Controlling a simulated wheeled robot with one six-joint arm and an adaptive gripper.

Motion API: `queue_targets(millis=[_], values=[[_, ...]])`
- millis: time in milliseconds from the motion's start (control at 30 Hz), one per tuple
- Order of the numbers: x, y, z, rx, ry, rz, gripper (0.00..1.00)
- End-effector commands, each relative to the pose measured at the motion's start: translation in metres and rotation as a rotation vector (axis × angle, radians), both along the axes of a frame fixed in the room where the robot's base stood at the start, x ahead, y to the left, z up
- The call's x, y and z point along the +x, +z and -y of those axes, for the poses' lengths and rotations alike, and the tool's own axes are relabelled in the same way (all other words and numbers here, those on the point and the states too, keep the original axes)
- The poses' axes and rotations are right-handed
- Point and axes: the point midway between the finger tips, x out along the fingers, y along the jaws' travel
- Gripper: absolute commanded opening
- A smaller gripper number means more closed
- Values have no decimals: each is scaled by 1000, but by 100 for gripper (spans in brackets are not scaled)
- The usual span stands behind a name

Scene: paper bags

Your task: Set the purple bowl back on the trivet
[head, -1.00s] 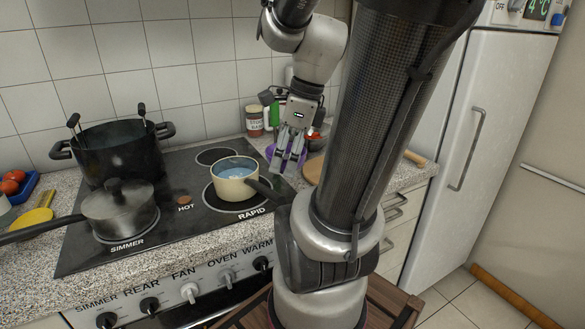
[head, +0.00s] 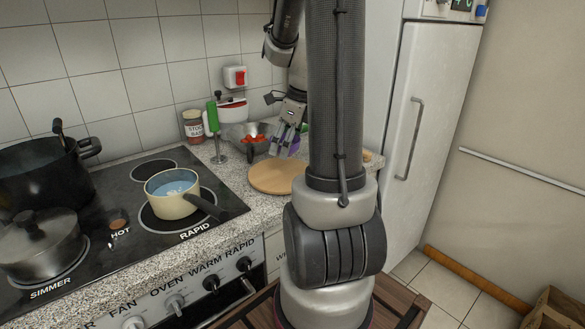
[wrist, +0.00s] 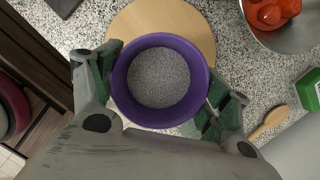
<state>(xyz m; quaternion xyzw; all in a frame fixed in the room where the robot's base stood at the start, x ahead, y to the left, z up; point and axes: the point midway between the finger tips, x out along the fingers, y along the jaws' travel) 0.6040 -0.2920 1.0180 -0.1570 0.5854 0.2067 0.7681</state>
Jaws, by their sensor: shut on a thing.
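The purple bowl (wrist: 119,82) is between the fingers of my gripper (wrist: 160,92) in the wrist view, with grey speckles showing inside its rim. My gripper is shut on it, one finger on each side. In the head view my gripper (head: 287,141) is above the counter just behind the round wooden trivet (head: 275,177), and only bits of purple show there. In the wrist view the trivet (wrist: 190,22) is partly hidden behind the bowl. The trivet's visible top is bare.
A metal bowl of red things (head: 252,142) stands left of my gripper; it also shows in the wrist view (wrist: 285,38). A green-handled tool (head: 215,130) and a jar (head: 194,127) are further left. A cream pan (head: 170,203) sits on the stove, its handle pointing toward the counter.

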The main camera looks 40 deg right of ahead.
Motion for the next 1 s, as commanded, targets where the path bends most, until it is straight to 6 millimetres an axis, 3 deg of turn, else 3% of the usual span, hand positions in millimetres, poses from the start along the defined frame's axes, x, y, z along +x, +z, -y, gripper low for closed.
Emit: queue_targets(millis=[100, 500, 867, 900, 1000], values=[[-1, -21, 0, 1, 1, -3, 49], [-1, -66, 0, 0, 0, -2, 49], [-1, -69, 0, 0, 1, 0, 49], [-1, -69, 0, -1, 1, 1, 84], [-1, -69, 0, -1, 1, 1, 98]])
